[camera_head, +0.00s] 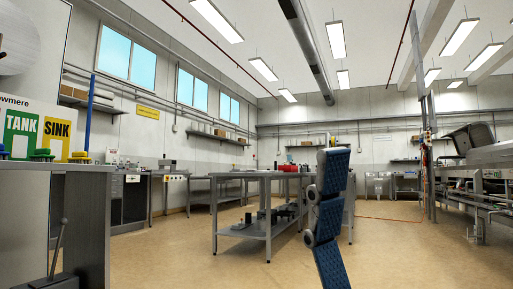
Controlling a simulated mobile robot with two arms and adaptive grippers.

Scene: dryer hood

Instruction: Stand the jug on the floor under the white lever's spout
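I cannot make out the jug or a white lever with a spout in the head view. At the left, a sign board has a green panel reading TANK (21,135) and a yellow panel reading SINK (60,137). Small green handles (42,154) show below the sign, above a grey cabinet (85,225). A dark lever with a round knob (61,238) rises at the bottom left. Neither of my grippers is in view. A blue jointed part at front centre looks like one of my arm links and hides part of the view behind it.
A steel table (241,176) with a lower shelf of metal parts stands mid-room. Steel machinery (475,170) lines the right, with an orange hose (390,219) on the floor nearby. Benches run along the left wall. The tan floor (180,262) is open between cabinet and table.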

